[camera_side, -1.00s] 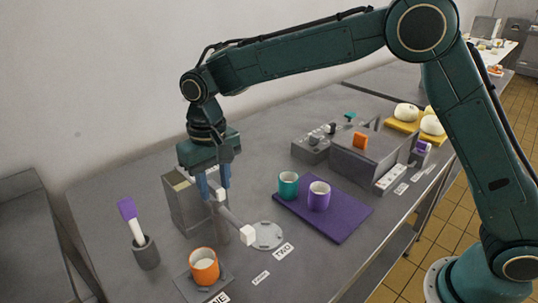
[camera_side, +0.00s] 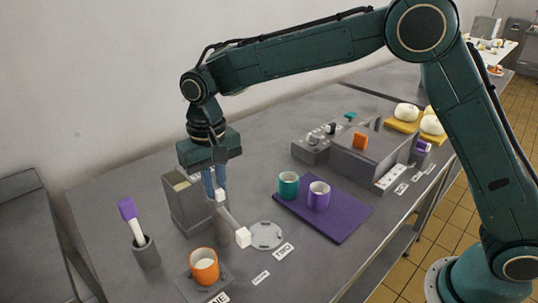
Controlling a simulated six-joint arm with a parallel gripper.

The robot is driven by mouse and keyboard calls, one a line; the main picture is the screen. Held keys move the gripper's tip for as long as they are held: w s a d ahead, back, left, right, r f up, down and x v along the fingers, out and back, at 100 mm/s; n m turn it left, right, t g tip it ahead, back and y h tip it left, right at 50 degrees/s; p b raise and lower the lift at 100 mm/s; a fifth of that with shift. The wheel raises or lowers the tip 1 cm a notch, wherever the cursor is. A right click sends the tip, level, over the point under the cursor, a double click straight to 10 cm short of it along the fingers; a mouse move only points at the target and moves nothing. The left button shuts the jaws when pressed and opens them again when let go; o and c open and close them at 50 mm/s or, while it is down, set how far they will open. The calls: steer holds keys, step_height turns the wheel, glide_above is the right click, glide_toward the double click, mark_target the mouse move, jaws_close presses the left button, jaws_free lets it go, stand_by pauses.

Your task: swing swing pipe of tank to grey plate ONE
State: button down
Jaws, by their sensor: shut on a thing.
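The grey tank (camera_side: 187,205) stands upright on the table, open at its top. Its swing pipe (camera_side: 230,221) slopes down to the right and ends in a white block (camera_side: 243,237). My gripper (camera_side: 216,193) points down at the tank's right side and is shut on the swing pipe near a white piece at its upper end. The fingers partly hide the grip. Grey plate ONE (camera_side: 186,284) lies at the front, with an orange cup (camera_side: 204,268) on it.
A grey pot (camera_side: 146,254) with a purple-handled tool (camera_side: 129,212) stands left of plate ONE. A purple board (camera_side: 340,225) with a teal cup (camera_side: 289,185) and a purple cup (camera_side: 319,196) lies to the right. Grey machines (camera_side: 365,158) stand behind the board.

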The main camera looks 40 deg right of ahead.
steer(key=m, duration=0.4)
steer(key=shift+m, duration=0.4)
steer(key=m, duration=0.5)
steer(key=shift+r, duration=0.1)
steer(key=c, duration=1.4)
jaws_free()
step_height(320, 180, up, 14)
